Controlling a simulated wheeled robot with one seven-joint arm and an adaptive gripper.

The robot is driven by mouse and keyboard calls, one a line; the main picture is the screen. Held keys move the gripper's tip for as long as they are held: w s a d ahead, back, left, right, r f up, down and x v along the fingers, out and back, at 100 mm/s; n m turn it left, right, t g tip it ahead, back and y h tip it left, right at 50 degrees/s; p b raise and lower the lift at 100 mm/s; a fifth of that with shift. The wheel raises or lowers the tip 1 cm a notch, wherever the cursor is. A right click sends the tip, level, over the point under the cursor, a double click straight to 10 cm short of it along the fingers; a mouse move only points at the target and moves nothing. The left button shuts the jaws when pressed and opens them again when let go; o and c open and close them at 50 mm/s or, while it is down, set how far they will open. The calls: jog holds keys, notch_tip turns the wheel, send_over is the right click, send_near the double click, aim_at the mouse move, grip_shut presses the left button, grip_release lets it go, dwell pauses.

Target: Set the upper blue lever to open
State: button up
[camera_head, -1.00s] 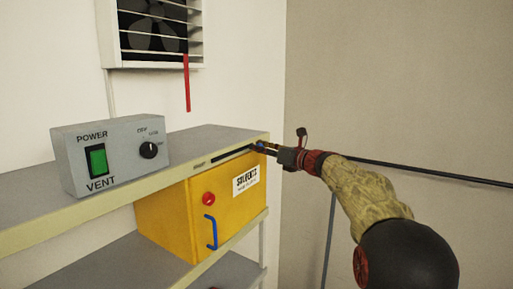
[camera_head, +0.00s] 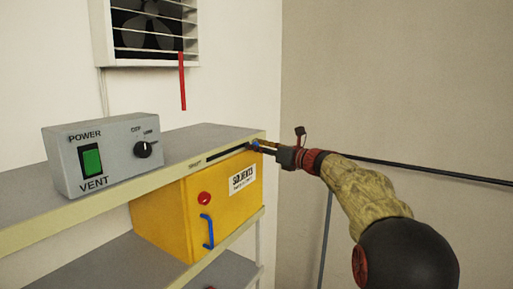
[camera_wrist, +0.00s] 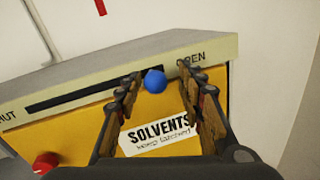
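The upper blue lever ends in a round blue knob (camera_wrist: 154,81), at the right end of a dark slot (camera_wrist: 85,94) in the shelf's front edge. The slot has OPEN lettering at its right end and SHUT lettering, partly cut off, at its left. My gripper (camera_wrist: 156,88) is open, with one finger on each side of the knob. I see gaps between the knob and both fingers in the wrist view. In the head view my gripper (camera_head: 262,147) reaches the shelf's right end from the right, and the knob (camera_head: 254,145) is small there.
Below the slot is a yellow SOLVENTS cabinet (camera_head: 225,205) with a red button (camera_head: 204,198) and a lower blue handle (camera_head: 208,232). A grey VENT box (camera_head: 108,155) stands on the shelf. A red strip (camera_head: 182,82) hangs from the fan vent (camera_head: 150,30).

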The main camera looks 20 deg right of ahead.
jog(key=v, duration=1.1)
jog(key=shift+s, duration=0.15)
jog(key=shift+r, duration=0.1)
